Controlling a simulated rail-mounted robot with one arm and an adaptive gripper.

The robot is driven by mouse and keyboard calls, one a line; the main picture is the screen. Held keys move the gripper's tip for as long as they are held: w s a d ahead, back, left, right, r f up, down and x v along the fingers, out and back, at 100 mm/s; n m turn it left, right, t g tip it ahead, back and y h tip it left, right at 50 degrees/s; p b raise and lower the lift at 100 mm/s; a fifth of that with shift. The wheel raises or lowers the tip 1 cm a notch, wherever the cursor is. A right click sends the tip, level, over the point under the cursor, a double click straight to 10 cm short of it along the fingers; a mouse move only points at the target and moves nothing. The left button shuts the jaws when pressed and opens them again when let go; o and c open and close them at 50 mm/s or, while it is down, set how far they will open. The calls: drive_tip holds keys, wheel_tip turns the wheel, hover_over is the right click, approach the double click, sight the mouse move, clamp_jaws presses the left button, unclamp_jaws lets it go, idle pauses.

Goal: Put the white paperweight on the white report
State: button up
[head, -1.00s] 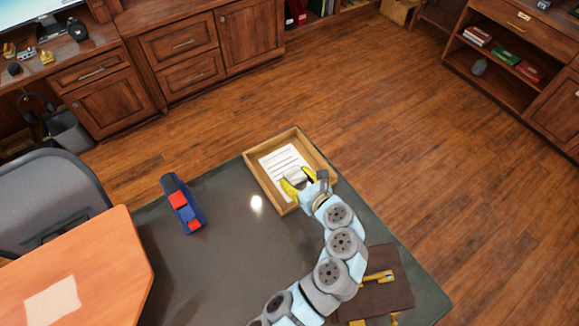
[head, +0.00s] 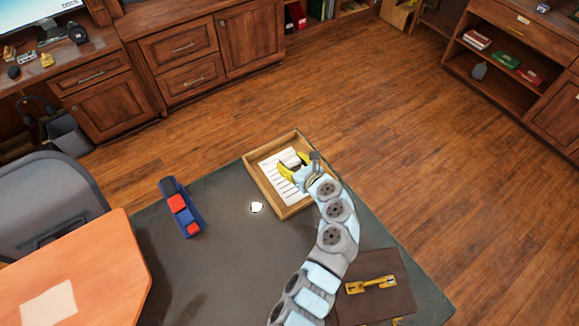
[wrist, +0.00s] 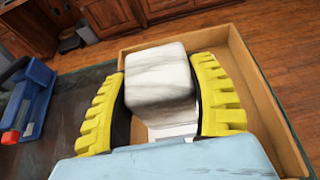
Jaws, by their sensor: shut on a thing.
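The white paperweight (wrist: 158,78), a block with faint grey marbling, is between my yellow fingers. My gripper (wrist: 160,95) is shut on it, with one finger against each side. In the head view my gripper (head: 293,166) is over the wooden tray, and the paperweight (head: 290,159) shows only partly between the fingers. The white report (head: 276,182), a sheet with printed lines, lies in the tray under my gripper, which hides part of it. A bit of white shows below the paperweight in the wrist view. I cannot tell whether the paperweight touches the report.
The wooden tray (head: 262,188) has raised walls around my gripper and sits at the table's far edge. A blue holder with red parts (head: 181,207) stands to the left. A brown mat (head: 353,306) bears a gold-coloured object (head: 371,285). The middle of the dark tabletop (head: 225,260) is clear.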

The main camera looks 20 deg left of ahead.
drive_tip(key=shift+w+a+f+b, duration=0.3)
drive_tip(key=shift+w+f, duration=0.3)
drive_tip(key=shift+f, duration=0.25)
drive_tip(key=shift+w+a+f+b, duration=0.35)
drive_tip(key=shift+w+f, duration=0.25)
drive_tip(key=shift+f, duration=0.2)
drive_tip(key=shift+w+a+f+b, duration=0.3)
drive_tip(key=shift+w+f, duration=0.3)
drive_tip(key=shift+f, duration=0.25)
drive_tip(key=shift+f+b, duration=0.5)
drive_tip(key=shift+f, duration=1)
drive_tip(key=shift+f, duration=0.15)
drive_tip(key=o, duration=1.2)
drive_tip(key=shift+r, duration=0.2)
drive_tip(key=shift+d+r+p, duration=0.2)
drive_tip(key=shift+d+p, duration=0.05)
drive_tip(key=shift+p, duration=0.15)
drive_tip(key=p+v, duration=0.8)
drive_tip(key=v, duration=0.3)
drive_tip(key=shift+s+d+f, duration=0.1)
drive_tip(key=shift+s+d, duration=0.05)
drive_tip(key=shift+s, duration=0.05)
